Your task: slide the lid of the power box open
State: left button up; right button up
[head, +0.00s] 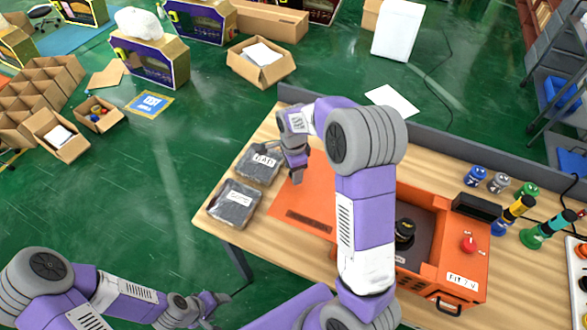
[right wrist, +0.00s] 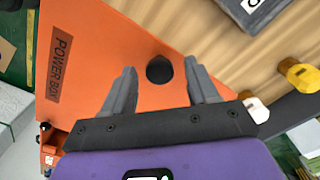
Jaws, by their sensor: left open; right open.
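The orange power box (head: 440,225) sits on the table, with its right part open and a black knob (head: 404,232) showing inside. Its flat orange lid (head: 302,210) extends left beyond the box body; my right arm hides where they meet. In the right wrist view the lid (right wrist: 125,60) bears a POWER BOX label and a dark round knob or hole (right wrist: 160,70). My right gripper (head: 284,165) is over the lid's far edge, open, its fingers (right wrist: 162,92) either side of that round spot and apart from it. My left gripper (head: 212,304) is open and empty, low off the table's front-left.
Two dark labelled packs (head: 235,203) (head: 257,165) lie left of the lid. A grey rail (head: 430,137) borders the table's back.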

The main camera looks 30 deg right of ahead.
notch_tip(320, 180, up, 8)
jog(key=shift+f, duration=0.25)
dwell(0.5)
